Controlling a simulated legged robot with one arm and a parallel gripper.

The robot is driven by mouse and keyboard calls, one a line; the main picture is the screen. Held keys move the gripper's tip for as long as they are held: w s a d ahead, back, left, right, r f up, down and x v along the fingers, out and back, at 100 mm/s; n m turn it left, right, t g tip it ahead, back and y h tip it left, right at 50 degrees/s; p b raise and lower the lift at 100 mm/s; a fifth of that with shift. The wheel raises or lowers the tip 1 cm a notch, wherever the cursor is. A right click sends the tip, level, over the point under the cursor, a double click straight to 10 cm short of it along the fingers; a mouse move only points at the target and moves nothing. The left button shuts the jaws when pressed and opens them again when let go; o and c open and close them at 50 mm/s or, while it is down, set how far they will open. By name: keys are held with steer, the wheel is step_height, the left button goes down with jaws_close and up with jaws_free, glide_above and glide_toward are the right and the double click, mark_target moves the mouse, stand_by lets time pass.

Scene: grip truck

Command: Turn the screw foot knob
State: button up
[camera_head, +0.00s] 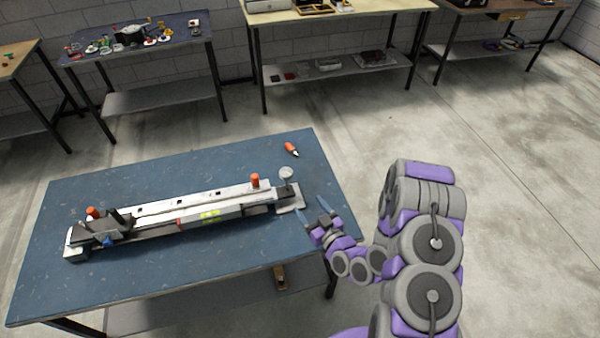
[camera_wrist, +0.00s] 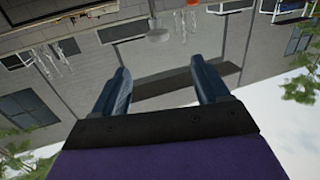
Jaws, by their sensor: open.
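A long white and grey rail device (camera_head: 155,214) lies across the blue table (camera_head: 110,275). At its right end a round, pale grey disc-shaped knob (camera_head: 286,172) stands above a flat foot plate (camera_head: 290,198); it looks like the screw foot knob. My gripper (camera_head: 312,209) is at the table's right edge, near the foot plate, open and empty.
Orange knobs stand on the rail's right part (camera_head: 255,180) and left end (camera_head: 93,213). A small orange-handled tool (camera_head: 291,149) lies behind the rail. Workbenches with several items line the back wall. The floor to the right is clear.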

steer(key=d, duration=0.2)
steer(key=b, duration=0.5)
glide_toward(287, 177)
steer(key=shift+m+t, duration=0.3)
steer(key=shift+t, duration=0.1)
steer(key=x, duration=0.3)
steer(key=b+x, duration=0.1)
steer(key=x, duration=0.3)
steer(key=b+x, duration=0.1)
steer(key=x, duration=0.2)
steer(key=shift+w+a+f, duration=0.2)
steer(key=shift+a+f, duration=0.05)
steer(key=shift+f, duration=0.15)
steer(key=shift+w, duration=0.4)
steer(key=shift+w+d+r+b, duration=0.2)
steer(key=shift+w+d+b, duration=0.1)
steer(key=shift+w, duration=0.2)
steer(key=shift+a+f, duration=0.1)
steer(key=shift+a, duration=0.5)
steer(key=shift+c, duration=1.5)
steer(key=shift+d, duration=0.3)
steer(key=c, duration=0.5)
steer(key=shift+a, duration=0.1)
steer(key=shift+c, duration=0.6)
